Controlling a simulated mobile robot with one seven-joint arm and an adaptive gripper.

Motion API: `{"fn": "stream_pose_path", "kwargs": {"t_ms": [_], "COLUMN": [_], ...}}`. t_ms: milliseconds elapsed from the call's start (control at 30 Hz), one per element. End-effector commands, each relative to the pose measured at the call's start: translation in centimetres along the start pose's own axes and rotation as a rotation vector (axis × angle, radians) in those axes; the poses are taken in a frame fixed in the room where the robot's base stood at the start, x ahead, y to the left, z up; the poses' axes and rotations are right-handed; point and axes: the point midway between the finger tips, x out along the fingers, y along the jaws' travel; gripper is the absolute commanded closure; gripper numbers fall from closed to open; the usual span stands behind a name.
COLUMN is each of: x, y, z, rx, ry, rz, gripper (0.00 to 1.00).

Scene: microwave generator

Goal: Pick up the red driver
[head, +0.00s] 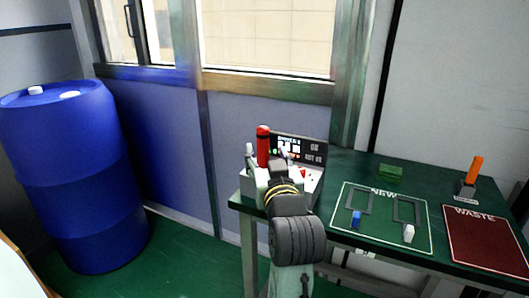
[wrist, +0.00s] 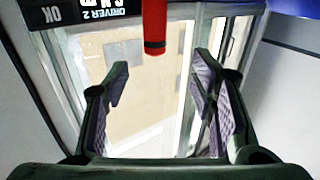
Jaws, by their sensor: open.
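The red driver (head: 263,146) stands upright at the left end of the green table, beside a control box with a screen. In the wrist view the red driver (wrist: 154,28) hangs into the picture from the top edge, with a black band near its end. My gripper (wrist: 162,75) is open, and its two fingers are spread with nothing between them. The driver's visible end lies roughly midway between the fingers across the picture, just above the fingertips. In the head view my arm hides the gripper's fingers and the driver's lower part.
The control box (head: 309,152) stands right behind the driver. The green table (head: 345,162) carries a mat marked NEW (head: 384,236) with small blue and white pieces, a red WASTE mat (head: 488,243) and an orange-handled tool (head: 475,170) in a holder. A blue barrel (head: 65,170) stands at left.

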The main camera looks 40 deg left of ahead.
Motion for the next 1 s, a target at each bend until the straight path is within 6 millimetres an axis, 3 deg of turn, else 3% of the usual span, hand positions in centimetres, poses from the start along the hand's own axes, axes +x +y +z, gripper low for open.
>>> {"fn": "stream_pose_path", "kwargs": {"t_ms": [300, 533, 800, 1000], "x": [4.5, 6.4, 10.1, 10.7], "y": [0.3, 0.6, 1.0, 1.1], "z": [0.7, 0.7, 0.9, 1.1], "rx": [0.004, 0.003, 0.004, 0.003], "ry": [-0.028, -0.026, -0.025, -0.024], "rz": [0.002, 0.003, 0.002, 0.003], "gripper": [0.49, 0.49, 0.49, 0.49]}}
